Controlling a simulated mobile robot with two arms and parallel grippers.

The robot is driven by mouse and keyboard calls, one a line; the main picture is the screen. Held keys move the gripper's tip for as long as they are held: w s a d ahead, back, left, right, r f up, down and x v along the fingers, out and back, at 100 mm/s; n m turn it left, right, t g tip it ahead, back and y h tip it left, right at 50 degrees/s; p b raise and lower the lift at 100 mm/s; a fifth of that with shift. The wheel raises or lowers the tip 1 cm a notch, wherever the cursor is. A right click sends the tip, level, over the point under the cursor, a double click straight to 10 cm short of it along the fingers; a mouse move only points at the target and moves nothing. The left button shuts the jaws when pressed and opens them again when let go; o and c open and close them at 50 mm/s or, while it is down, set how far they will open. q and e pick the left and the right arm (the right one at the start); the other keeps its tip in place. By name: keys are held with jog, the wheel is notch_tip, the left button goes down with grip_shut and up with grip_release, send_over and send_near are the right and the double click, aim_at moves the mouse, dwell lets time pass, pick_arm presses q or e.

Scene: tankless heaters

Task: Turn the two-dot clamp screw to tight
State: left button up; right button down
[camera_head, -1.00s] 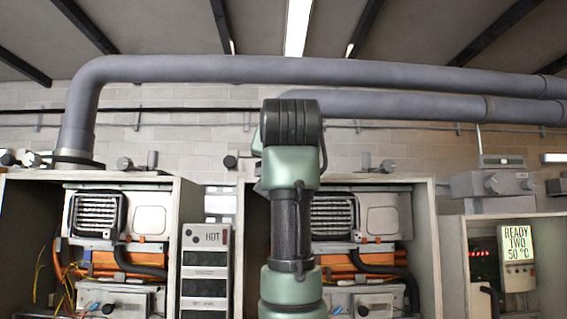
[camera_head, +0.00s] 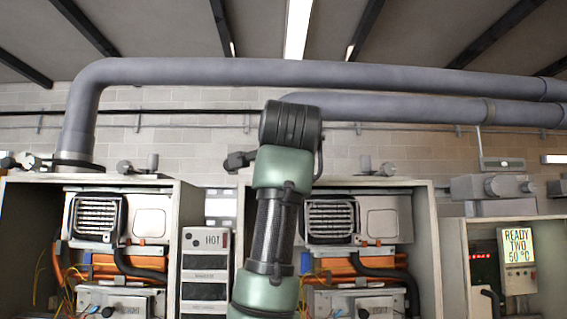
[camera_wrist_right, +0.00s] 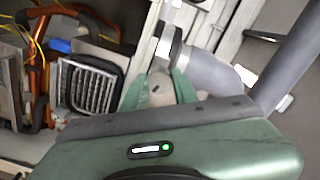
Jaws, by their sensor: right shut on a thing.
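In the right wrist view my right gripper (camera_wrist_right: 160,84) has its two green fingers closed on a small grey rounded piece (camera_wrist_right: 160,94), seemingly the clamp screw. No dots can be made out on it. A metal clamp band (camera_wrist_right: 174,48) sits just beyond the fingertips, beside the end of a grey pipe (camera_wrist_right: 214,74). In the head view my right arm (camera_head: 275,225) stands upright in the middle and hides the screw and the gripper's fingers. My left gripper is not in view.
Open heater cabinets stand left (camera_head: 187,240) and middle (camera_head: 425,240). A panel marked HOT (camera_head: 206,240) stands between them. A large grey pipe (camera_head: 350,72) runs overhead.

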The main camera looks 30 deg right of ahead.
jog(key=shift+m, duration=0.3)
jog(key=c, duration=1.4)
grip_release()
jog(key=o, duration=0.3)
jog(key=shift+w, duration=0.2)
jog(key=b+v, duration=0.4)
jog(key=v, duration=0.3)
jog(key=shift+s, duration=0.4)
